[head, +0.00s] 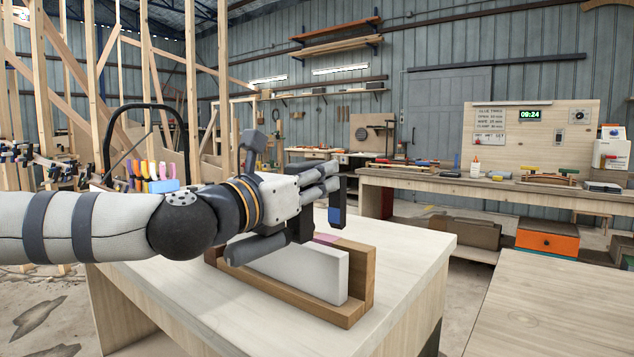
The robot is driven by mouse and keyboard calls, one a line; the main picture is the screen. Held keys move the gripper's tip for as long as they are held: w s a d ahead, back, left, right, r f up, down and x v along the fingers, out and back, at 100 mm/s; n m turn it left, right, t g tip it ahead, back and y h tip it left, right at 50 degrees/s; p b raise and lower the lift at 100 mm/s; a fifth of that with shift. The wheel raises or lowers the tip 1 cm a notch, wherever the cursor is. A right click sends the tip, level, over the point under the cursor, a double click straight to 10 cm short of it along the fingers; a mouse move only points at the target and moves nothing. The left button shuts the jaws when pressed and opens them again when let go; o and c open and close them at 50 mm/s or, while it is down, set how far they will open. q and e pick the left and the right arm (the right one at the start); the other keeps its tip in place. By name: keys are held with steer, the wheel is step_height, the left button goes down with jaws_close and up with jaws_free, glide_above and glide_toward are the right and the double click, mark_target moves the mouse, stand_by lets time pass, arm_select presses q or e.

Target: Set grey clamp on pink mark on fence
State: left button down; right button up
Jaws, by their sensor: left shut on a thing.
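My left gripper (322,180) reaches in from the left over the near table, its fingers pointing right. It is shut on the grey clamp (342,194), whose dark upright bar hangs beyond the fingertips with a blue piece at its lower end. The gripper hides much of the clamp. The fence (361,272) is a brown wooden piece on the table with a white board (310,274) along its front. The pink mark (325,238) shows on the fence's top, just below the clamp and partly covered. I cannot tell whether the clamp touches the fence. My right gripper is not in view.
The near table top (205,305) is clear in front of the fence. Several coloured clamps (155,178) stand behind it at the left. A long workbench (450,182) with tools and a clock panel is at the back right. Another table (560,300) is at the lower right.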

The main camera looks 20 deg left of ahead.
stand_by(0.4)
arm_select(q)
steer(key=shift+f+b, duration=0.4)
steer(key=shift+f, duration=0.15)
steer(key=shift+s+a+f+b, duration=0.1)
steer(key=shift+s+f+b, duration=0.2)
steer(key=shift+f+b, duration=0.25)
steer(key=shift+s+a+f+b, duration=0.1)
steer(key=shift+s+f+b, duration=0.2)
steer(key=shift+f, duration=0.4)
steer(key=shift+s+a, duration=0.1)
steer(key=shift+s, duration=0.05)
steer(key=shift+w+f, duration=0.35)
steer(key=shift+f, duration=0.05)
steer(key=shift+w+d+f+g+p, duration=0.2)
steer(key=shift+w+p, duration=0.1)
steer(key=shift+w, duration=0.1)
steer(key=shift+w+d+f+g+p, duration=0.1)
steer(key=shift+w+g+p, duration=0.1)
steer(key=shift+w+p, duration=0.15)
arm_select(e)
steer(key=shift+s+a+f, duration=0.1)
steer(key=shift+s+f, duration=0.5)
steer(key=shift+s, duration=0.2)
arm_select(q)
steer(key=shift+r, duration=0.15)
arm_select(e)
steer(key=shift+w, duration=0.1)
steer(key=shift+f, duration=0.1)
